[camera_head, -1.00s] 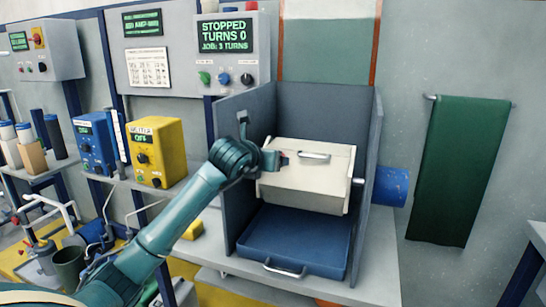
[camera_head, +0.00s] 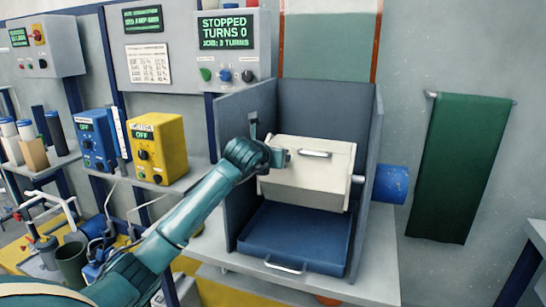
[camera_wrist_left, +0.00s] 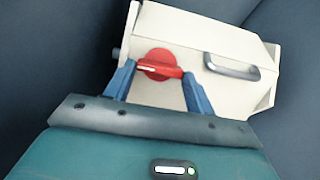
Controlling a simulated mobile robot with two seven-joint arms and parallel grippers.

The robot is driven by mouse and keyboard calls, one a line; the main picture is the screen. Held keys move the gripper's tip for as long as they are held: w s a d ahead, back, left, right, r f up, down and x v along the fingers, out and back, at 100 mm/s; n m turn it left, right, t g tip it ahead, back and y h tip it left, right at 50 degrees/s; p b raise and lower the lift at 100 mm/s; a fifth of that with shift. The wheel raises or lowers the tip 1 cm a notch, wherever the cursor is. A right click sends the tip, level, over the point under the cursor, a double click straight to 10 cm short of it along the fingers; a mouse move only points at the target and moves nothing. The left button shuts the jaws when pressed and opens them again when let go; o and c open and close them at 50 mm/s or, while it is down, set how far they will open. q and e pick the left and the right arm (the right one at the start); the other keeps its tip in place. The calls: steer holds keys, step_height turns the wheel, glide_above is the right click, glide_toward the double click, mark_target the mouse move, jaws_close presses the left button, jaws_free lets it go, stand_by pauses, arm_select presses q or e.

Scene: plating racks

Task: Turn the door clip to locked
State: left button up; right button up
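The door clip (camera_wrist_left: 160,63) is a red round knob with a bar across it, on the cream barrel (camera_wrist_left: 218,40). In the left wrist view its bar lies nearly crosswise, with a white mark on its left part. My left gripper (camera_wrist_left: 158,74) is open, with one blue finger on each side of the clip, close to the bar ends. I cannot tell whether they touch. In the head view my left gripper (camera_head: 282,158) is at the left of the barrel front (camera_head: 318,172) and hides the clip. My right gripper is not in view.
A metal handle (camera_head: 315,153) sits right of the clip. Grey walls (camera_head: 238,165) enclose the barrel left, behind and right. A blue tray (camera_head: 298,236) with a handle lies below. The panel (camera_head: 227,40) reads "STOPPED, TURNS 0, JOB: 3 TURNS".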

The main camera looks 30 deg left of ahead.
arm_select(q)
steer(key=c, duration=0.4)
steer(key=shift+c, duration=0.2)
steer(key=shift+m, duration=0.3)
steer(key=m, duration=0.6)
steer(key=m+h, duration=0.1)
steer(key=m, duration=0.5)
steer(key=m+g+h, duration=0.1)
steer(key=m, duration=0.5)
steer(key=shift+w+a+r, duration=0.1)
steer(key=shift+a+r, duration=0.2)
steer(key=shift+a, duration=0.1)
steer(key=shift+m, duration=0.3)
steer(key=o, duration=1)
